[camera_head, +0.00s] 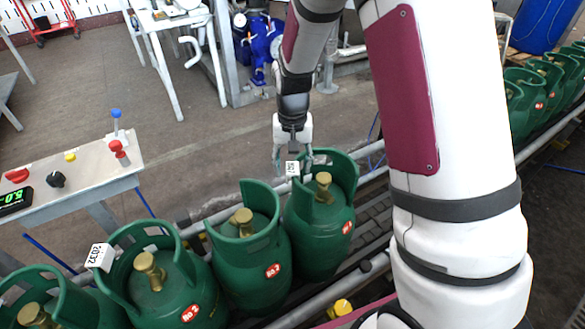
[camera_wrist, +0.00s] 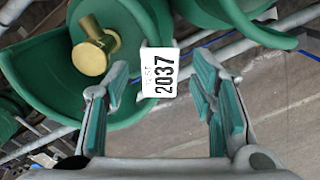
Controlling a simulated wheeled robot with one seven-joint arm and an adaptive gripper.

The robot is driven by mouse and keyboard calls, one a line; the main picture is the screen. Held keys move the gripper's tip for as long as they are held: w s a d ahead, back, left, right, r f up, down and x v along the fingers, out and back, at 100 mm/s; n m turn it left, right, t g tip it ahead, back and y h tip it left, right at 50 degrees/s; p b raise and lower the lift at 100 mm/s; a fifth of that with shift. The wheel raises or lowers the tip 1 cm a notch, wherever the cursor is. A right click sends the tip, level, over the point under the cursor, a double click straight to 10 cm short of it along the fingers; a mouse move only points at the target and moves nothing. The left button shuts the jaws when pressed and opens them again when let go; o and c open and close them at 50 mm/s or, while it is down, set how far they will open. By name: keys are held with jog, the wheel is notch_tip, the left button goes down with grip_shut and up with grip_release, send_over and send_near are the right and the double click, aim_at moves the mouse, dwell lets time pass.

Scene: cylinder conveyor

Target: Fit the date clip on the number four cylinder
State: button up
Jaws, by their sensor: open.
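Green gas cylinders with brass valves stand in a row. The cylinder under my gripper (camera_head: 318,240) is the rightmost of the near group; its red label seems to read No 4, but it is small. A white date clip (camera_head: 292,169) marked 2037 is at the left end of its collar; it also shows in the wrist view (camera_wrist: 160,73), against the green collar's edge. Whether it is fully seated I cannot tell. My gripper (camera_head: 293,160) is open, its fingers apart on either side of the clip, as the wrist view also shows (camera_wrist: 162,85).
Cylinders labelled No 3 (camera_head: 247,255) and No 2 (camera_head: 165,285) stand to the left. Another white clip (camera_head: 100,257) sits on the No 2 collar. A control panel (camera_head: 75,175) is at left. More cylinders (camera_head: 525,100) stand at upper right.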

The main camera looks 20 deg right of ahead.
aim_at(293, 168)
notch_tip(293, 168, up, 10)
dwell(0.4)
jog(key=shift+r, duration=0.15)
jog(key=s+r+n+t+p, duration=0.2)
jog(key=s+r+p, duration=0.2)
jog(key=s+r, duration=1.05)
jog(key=s+r+t+p, duration=0.1)
jog(key=s+r, duration=0.1)
jog(key=s, duration=0.5)
jog(key=s+r+n+t+p, duration=0.1)
jog(key=s+r, duration=0.2)
jog(key=s, duration=0.5)
jog(key=shift+s+d+n+p, duration=0.2)
jog(key=shift+n+p, duration=0.1)
jog(key=shift+p, duration=0.1)
jog(key=shift+r, duration=0.1)
jog(key=shift+c, duration=0.2)
